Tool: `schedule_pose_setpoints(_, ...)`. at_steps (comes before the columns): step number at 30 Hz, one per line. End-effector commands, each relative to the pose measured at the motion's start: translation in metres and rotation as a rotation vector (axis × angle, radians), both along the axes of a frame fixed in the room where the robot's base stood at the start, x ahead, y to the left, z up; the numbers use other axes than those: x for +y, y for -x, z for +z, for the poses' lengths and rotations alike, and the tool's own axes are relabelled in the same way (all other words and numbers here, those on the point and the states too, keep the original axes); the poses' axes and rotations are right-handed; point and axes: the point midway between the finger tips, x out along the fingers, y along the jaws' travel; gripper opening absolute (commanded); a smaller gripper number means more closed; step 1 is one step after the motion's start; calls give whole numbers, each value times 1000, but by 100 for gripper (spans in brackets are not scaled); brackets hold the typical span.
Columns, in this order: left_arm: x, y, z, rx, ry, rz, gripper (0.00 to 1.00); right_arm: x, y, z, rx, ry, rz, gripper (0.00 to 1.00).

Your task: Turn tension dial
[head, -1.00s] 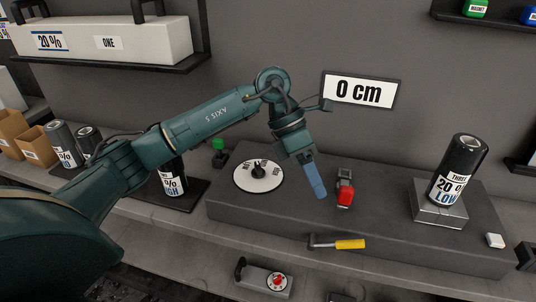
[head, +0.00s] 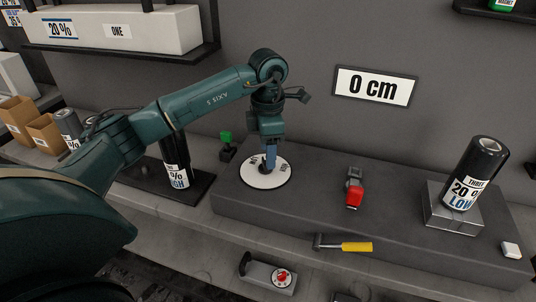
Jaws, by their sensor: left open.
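The tension dial is a white disc (head: 261,181) with dark labels, lying on the left part of the dark grey bench block. My left gripper (head: 270,167) points straight down over the dial's middle, with its blue fingers at the dial's knob. It is open. The fingers hide the knob, so I cannot tell whether they touch it. My right gripper is not in view.
A sign reading 0 cm (head: 375,87) hangs on the wall. A red-tipped tool (head: 354,192), a yellow-handled crank (head: 345,246) and a black roll (head: 475,172) on a metal stand are to the right. A green-topped switch (head: 226,140) stands behind left.

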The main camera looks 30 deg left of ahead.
Motion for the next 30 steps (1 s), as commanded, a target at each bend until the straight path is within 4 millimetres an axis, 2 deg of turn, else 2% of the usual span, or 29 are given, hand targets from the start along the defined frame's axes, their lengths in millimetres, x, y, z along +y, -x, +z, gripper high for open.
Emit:
schedule_pose_setpoints(3, 0, 0, -15, 2, 1, 0, 55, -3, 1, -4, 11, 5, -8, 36)
schedule_pose_setpoints(6, 0, 0, -21, 1, 1, 1, 55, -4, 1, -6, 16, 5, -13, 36)
schedule_pose_setpoints(16, 0, 0, -25, -1, 1, 0, 55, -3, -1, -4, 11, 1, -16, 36)
schedule_pose_setpoints(30, 0, 0, -24, 0, 1, 0, 16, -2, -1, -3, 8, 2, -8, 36)
